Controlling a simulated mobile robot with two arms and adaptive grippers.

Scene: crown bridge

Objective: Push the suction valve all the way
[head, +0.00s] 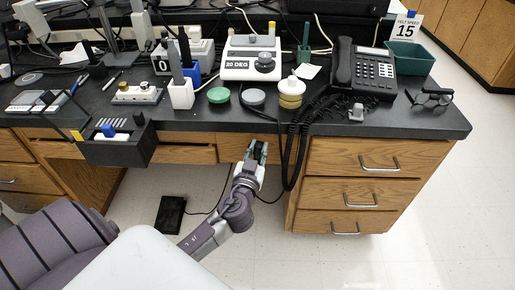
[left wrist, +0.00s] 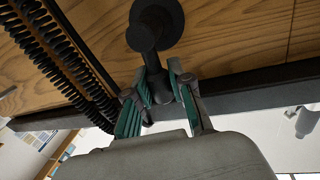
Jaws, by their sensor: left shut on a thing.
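The suction valve (left wrist: 155,24) is a black round-flanged knob with a stem, set on the wooden desk front in the left wrist view. My left gripper (left wrist: 165,84) has its teal-padded fingers on either side of the stem's lower end, shut on it. In the head view, my left gripper (head: 258,149) is at the desk front, below the black top's edge, and mostly hides the valve. My right gripper is not in either view.
A black coiled cord (head: 294,150) hangs close to the right of my left gripper. Drawers (head: 365,180) stand further right. The black desktop (head: 215,120) carries a hotplate (head: 250,66), a telephone (head: 365,70), and several jars and tools. A black box (head: 170,214) lies on the floor.

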